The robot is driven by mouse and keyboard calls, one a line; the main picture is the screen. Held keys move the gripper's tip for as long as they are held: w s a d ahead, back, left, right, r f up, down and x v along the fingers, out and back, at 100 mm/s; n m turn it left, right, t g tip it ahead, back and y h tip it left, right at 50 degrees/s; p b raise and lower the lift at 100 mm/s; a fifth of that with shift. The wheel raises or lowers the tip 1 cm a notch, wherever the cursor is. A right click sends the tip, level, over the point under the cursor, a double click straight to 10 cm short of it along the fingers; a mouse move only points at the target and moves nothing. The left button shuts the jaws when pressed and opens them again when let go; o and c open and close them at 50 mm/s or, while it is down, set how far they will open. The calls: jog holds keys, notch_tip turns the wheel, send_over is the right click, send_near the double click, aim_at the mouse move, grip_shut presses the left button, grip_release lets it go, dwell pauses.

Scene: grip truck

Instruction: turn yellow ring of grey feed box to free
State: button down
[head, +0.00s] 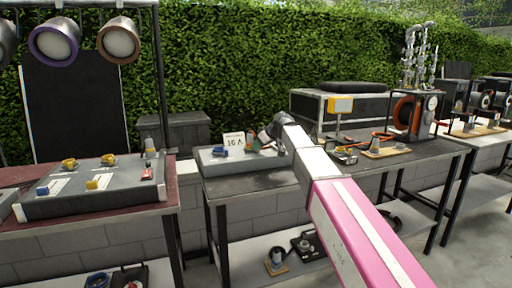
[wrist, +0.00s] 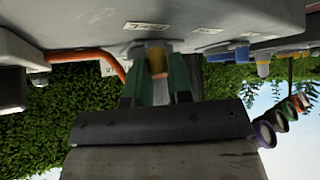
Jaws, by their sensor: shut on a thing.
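The grey feed box (head: 222,167) sits on the middle table in the head view. It fills the top of the wrist view (wrist: 200,12), which looks upside down. My gripper (wrist: 158,75) has its two green fingers closed on either side of the yellow ring (wrist: 155,56) on the face of the box. A small printed label (wrist: 147,26) is on the box by the ring, too small to read. In the head view my wrist hides the ring, and my gripper (head: 257,142) is at the box's right part.
A blue connector (wrist: 228,52) sits beside the ring on the same box. An orange cable (wrist: 85,58) runs on the other side. In the head view a sign reading 16 A (head: 234,142) stands on the box. A larger box (head: 95,185) with yellow and blue connectors is at left.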

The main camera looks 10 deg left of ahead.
jog(key=shift+w+d+n+g, duration=0.1)
jog(key=shift+w+n+g, duration=0.1)
jog(key=shift+n+g, duration=0.25)
jog(key=shift+n, duration=0.25)
jog(key=c, duration=1.1)
grip_release()
jog(key=shift+d, duration=0.1)
jog(key=shift+o, duration=0.2)
jog(key=v, duration=1)
jog(key=shift+d+r, duration=0.2)
jog(key=shift+d, duration=0.15)
jog(key=shift+s, duration=0.15)
